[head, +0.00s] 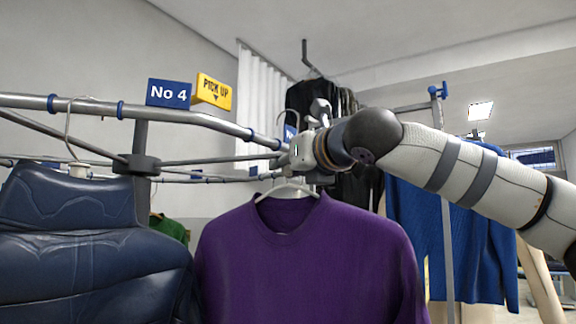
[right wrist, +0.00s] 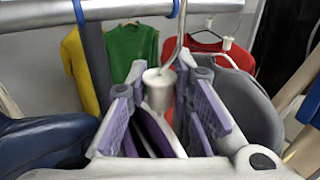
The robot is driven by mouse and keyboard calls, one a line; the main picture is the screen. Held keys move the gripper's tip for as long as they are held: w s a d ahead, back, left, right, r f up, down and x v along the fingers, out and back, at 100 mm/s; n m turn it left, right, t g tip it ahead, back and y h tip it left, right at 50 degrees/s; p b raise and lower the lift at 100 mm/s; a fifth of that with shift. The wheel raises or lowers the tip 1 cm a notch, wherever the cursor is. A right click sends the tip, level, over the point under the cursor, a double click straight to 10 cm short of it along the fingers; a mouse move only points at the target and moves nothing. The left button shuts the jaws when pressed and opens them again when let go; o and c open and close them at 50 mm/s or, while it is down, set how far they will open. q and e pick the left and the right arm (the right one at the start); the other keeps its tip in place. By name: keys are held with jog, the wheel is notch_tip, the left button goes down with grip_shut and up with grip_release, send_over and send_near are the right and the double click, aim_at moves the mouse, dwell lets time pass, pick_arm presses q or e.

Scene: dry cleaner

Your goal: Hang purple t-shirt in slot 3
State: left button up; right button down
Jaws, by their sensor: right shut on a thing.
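The purple t-shirt (head: 305,260) hangs upright on a pale hanger (head: 288,190) in the middle of the head view. My right gripper (head: 300,152) is above its collar, beside the rail. In the right wrist view my right gripper (right wrist: 160,92) is shut on the pale neck of the hanger. The metal hook (right wrist: 178,45) rises past the rail (right wrist: 125,10); I cannot tell whether it rests on it. My left gripper is not in view.
The conveyor rail (head: 200,119) with blue rings runs in from the left, under a "No 4" sign (head: 168,93) and a yellow "PICK UP" sign (head: 213,92). A dark blue leather jacket (head: 75,245) hangs close left of the shirt. A blue sweater (head: 460,235) hangs behind right.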

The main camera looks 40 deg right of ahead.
aim_at(262, 200)
jog(key=shift+w+a, duration=0.4)
jog(key=shift+w, duration=0.5)
jog(key=shift+w+a, duration=0.35)
jog(key=shift+w, duration=0.6)
jog(key=shift+w+a, duration=0.4)
jog(key=shift+w, duration=0.5)
jog(key=shift+f, duration=1.6)
jog(key=shift+f, duration=0.15)
jog(key=c, duration=1.3)
grip_release()
jog(key=shift+c, duration=0.2)
jog(key=s+a, duration=0.1)
jog(key=s, duration=1.1)
jog(key=shift+a, duration=0.2)
